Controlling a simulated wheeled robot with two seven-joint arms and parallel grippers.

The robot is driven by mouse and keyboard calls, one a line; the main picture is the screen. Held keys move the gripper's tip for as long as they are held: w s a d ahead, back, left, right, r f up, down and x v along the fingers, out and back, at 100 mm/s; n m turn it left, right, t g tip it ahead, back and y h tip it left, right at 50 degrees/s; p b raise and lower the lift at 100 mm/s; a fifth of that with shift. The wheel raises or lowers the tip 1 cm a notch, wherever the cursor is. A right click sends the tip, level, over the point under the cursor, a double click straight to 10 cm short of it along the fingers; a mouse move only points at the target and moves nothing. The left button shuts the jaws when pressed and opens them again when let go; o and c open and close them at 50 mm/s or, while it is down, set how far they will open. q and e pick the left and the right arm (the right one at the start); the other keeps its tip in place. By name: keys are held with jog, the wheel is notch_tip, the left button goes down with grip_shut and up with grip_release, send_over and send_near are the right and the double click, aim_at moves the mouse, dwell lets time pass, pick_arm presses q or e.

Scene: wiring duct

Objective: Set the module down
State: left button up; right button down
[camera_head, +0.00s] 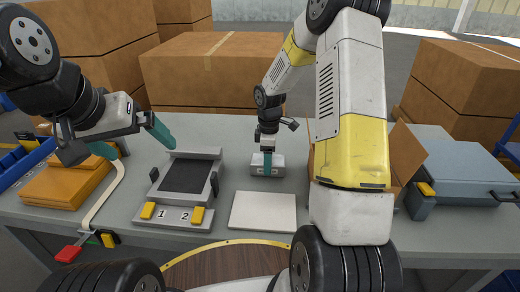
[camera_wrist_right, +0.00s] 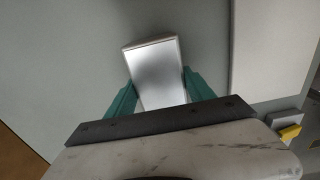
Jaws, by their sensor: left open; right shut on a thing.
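The module (camera_head: 258,168) is a small light-grey box over the table behind the white square plate (camera_head: 263,212). I cannot tell whether it touches the table. My right gripper (camera_head: 268,163) points down from above and is shut on the module. In the right wrist view the module (camera_wrist_right: 156,72) shows a shiny, slightly tilted face between the teal fingers of the right gripper (camera_wrist_right: 155,95). My left gripper (camera_head: 133,138) is open and empty, its teal fingers wide apart, left of the dark-topped fixture.
The fixture (camera_head: 165,213) marked 1 and 2 has yellow clips and stands left of the plate. An open cardboard box (camera_head: 405,153) and a blue-grey case (camera_head: 465,175) are on the right. Orange stacked pieces (camera_head: 62,185) lie on the left. Large cartons (camera_head: 210,65) stand behind the table.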

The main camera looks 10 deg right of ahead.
jog(key=shift+c, duration=1.9)
grip_release()
jog(key=shift+r, duration=0.1)
notch_tip(320, 180, up, 12)
jog(key=s+r+m+t, duration=0.3)
jog(key=s+r+m, duration=0.3)
jog(key=s+r, duration=0.45)
jog(key=s+a+r+m+t+y, duration=0.1)
jog(key=s+r+m, duration=0.1)
jog(key=s+m, duration=0.2)
jog(key=s+a+r+m+t+y, duration=0.1)
jog(key=s+m, duration=0.3)
jog(key=s, duration=0.6)
jog(key=shift+a+r+t, duration=0.15)
jog(key=shift+r+t, duration=0.45)
jog(key=shift+r, duration=0.3)
